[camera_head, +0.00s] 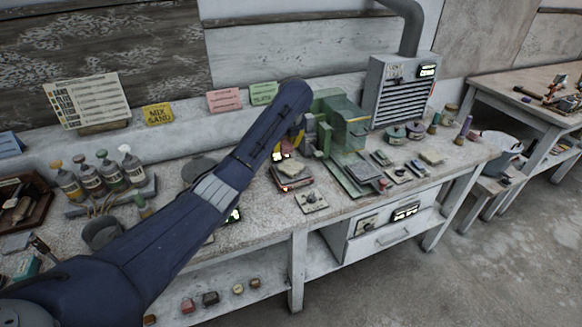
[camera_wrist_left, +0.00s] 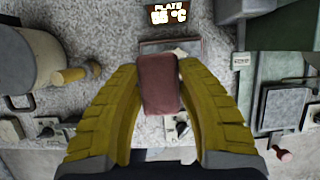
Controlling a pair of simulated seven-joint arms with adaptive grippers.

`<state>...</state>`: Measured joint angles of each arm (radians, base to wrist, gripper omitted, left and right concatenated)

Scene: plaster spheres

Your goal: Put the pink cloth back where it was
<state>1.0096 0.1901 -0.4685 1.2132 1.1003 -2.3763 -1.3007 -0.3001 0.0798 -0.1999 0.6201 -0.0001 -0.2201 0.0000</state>
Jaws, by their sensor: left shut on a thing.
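My left gripper (camera_wrist_left: 160,82) has its two yellow fingers closed on a folded, dull reddish-pink cloth (camera_wrist_left: 160,84) in the left wrist view. The cloth is upright in that picture, between the fingertips. A flat grey plate with a reddish edge (camera_wrist_left: 154,46) shows partly behind it; I cannot tell whether the cloth touches it. In the head view the left arm reaches over the bench and its yellow fingers (camera_head: 296,140) are partly hidden by the arm. Below them is a low reddish stack (camera_head: 292,176). My right gripper is not in view.
A green machine (camera_head: 345,125) stands just right of the gripper. A small switch box (camera_head: 311,200) lies in front. A grey pot (camera_wrist_left: 30,55) is left in the wrist view, near a "PLATE 55 °C" display (camera_wrist_left: 170,16). Bottles (camera_head: 90,180) stand at left.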

